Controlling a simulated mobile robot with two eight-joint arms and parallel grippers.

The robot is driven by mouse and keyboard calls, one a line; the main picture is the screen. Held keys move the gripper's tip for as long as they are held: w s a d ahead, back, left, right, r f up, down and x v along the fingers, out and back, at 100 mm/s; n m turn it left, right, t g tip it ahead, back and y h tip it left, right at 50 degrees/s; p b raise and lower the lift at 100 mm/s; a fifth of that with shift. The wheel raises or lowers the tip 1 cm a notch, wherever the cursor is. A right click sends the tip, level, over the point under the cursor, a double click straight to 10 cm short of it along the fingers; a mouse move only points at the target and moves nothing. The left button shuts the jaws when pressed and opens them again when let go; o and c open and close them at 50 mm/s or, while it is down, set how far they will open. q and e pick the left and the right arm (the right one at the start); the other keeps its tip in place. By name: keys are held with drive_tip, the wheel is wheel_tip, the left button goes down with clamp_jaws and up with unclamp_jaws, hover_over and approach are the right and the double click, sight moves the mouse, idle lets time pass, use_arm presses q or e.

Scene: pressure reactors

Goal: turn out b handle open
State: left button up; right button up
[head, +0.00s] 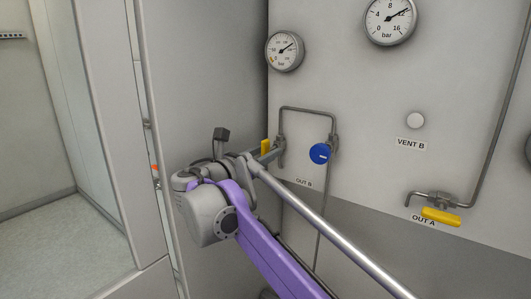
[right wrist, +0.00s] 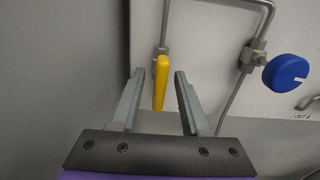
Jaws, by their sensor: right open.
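The OUT B handle (head: 265,146) is a small yellow lever on a grey valve, just left of the OUT B label (head: 303,182). In the right wrist view the yellow handle (right wrist: 160,84) hangs down from its valve fitting, between the two grey fingers. My right gripper (right wrist: 160,74) is open, with one finger on each side of the handle and a visible gap on both sides. In the head view my right gripper (head: 268,155) reaches to the valve, and the arm hides part of it. My left gripper does not show.
A blue round knob (head: 320,153) sits on the bent pipe right of the handle. Gauges (head: 285,51) are above. A grey side wall (head: 205,80) stands close on the left.

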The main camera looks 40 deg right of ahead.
drive_tip(key=b+v, duration=0.1)
drive_tip(key=v, duration=0.9)
drive_tip(key=shift+a, duration=0.4)
drive_tip(key=shift+s, duration=0.1)
